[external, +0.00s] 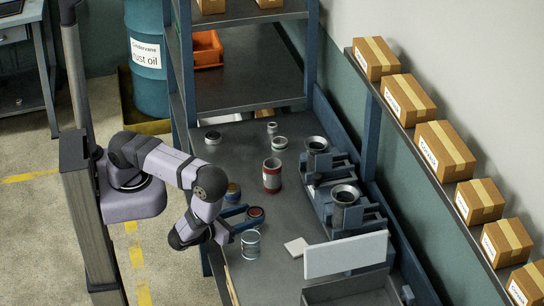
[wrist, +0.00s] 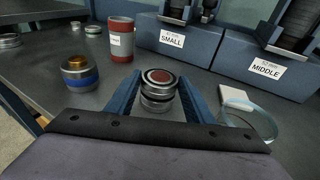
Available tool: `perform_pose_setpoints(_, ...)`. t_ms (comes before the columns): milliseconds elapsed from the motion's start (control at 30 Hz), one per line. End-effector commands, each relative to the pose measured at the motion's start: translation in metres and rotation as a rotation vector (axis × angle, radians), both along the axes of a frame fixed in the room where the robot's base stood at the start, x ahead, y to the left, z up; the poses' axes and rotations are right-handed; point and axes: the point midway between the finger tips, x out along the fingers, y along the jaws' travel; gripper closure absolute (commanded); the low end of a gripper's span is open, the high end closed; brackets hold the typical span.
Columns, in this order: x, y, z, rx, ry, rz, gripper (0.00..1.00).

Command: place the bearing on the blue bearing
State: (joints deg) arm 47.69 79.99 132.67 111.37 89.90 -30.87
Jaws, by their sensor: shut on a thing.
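My gripper (wrist: 158,92) has its blue fingers shut on a dark, silver-rimmed bearing (wrist: 159,78) with a red centre. In the external view, the bearing (external: 256,212) shows between the fingertips above the bench. Its lower part looks like stacked silvery rings; I cannot tell whether it is one piece or touches the bench. A short cylinder with a blue band and a gold top, likely the blue bearing (wrist: 80,73), stands upright to the left of the gripper in the wrist view. In the external view the blue bearing (external: 233,192) is partly hidden beside my arm. It is apart from the fingers.
A red can (external: 272,175) stands farther back. A clear ring-like container (external: 251,243) and a white block (external: 296,246) are near the gripper. Grinder units labelled SMALL (wrist: 171,40) and MIDDLE (wrist: 266,69) line the far side. Low round tins (external: 280,143) sit at the back.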

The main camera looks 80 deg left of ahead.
Motion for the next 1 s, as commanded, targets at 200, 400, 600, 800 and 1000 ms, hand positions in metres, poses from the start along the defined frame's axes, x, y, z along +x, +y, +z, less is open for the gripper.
perform_pose_setpoints(200,0.0,0.0,-0.003,0.0,0.0,0.0,0.33)
perform_pose_setpoints(400,0.0,0.0,-0.003,0.0,0.0,0.0,0.33)
perform_pose_setpoints(600,0.0,0.0,0.001,0.0,0.0,0.0,0.33)
perform_pose_setpoints(800,-0.008,-0.006,0.001,0.001,0.002,-0.006,0.33)
perform_pose_setpoints(1000,-0.026,-0.014,0.004,0.001,0.0,-0.007,0.33)
